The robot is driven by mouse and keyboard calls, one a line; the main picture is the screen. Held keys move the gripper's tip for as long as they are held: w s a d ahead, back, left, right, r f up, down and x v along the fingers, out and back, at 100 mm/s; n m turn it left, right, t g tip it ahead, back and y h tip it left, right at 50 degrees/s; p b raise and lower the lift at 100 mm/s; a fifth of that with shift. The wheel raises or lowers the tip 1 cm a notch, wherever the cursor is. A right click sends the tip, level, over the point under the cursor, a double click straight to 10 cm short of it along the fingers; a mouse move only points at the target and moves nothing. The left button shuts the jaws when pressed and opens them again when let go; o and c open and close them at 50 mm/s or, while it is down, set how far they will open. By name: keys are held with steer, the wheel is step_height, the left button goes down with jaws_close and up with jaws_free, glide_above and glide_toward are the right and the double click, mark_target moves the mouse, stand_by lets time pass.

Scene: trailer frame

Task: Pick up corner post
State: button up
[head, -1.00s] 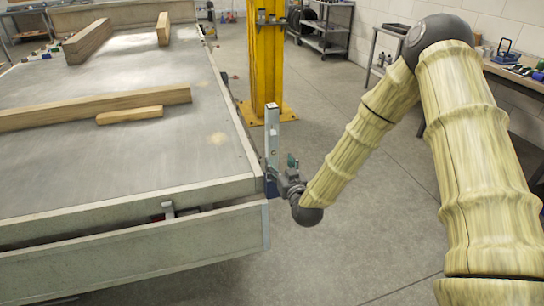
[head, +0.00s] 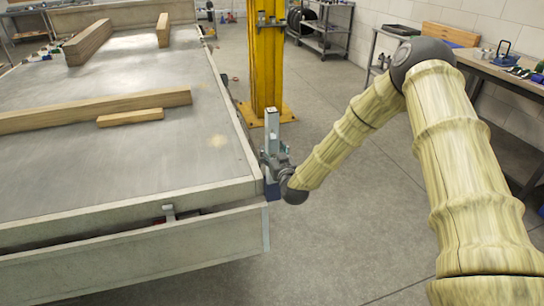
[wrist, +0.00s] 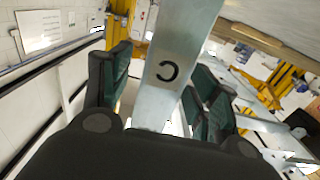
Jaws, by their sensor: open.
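The corner post (head: 272,128) is a grey metal upright at the near right corner of the trailer frame (head: 140,211). In the wrist view the post (wrist: 178,55) shows a dark letter that looks like a C. My gripper (head: 273,158) is at the post, low on its visible length. In the wrist view my gripper (wrist: 160,88) is open, with one dark green-padded finger on each side of the post. I cannot tell whether either finger touches it.
Wooden beams (head: 95,109) lie on the trailer bed. A yellow column (head: 265,60) stands close behind the post. A workbench (head: 505,75) with tools is at the right, and a grey cart (head: 325,35) is at the back. The floor right of the trailer is clear.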

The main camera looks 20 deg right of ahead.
mark_target(272, 109)
steer(key=shift+w+r, duration=0.1)
steer(key=shift+w, duration=0.45)
jaws_close()
step_height(272, 109, up, 18)
steer(key=shift+r+b, duration=0.1)
steer(key=shift+b, duration=0.55)
stand_by(0.4)
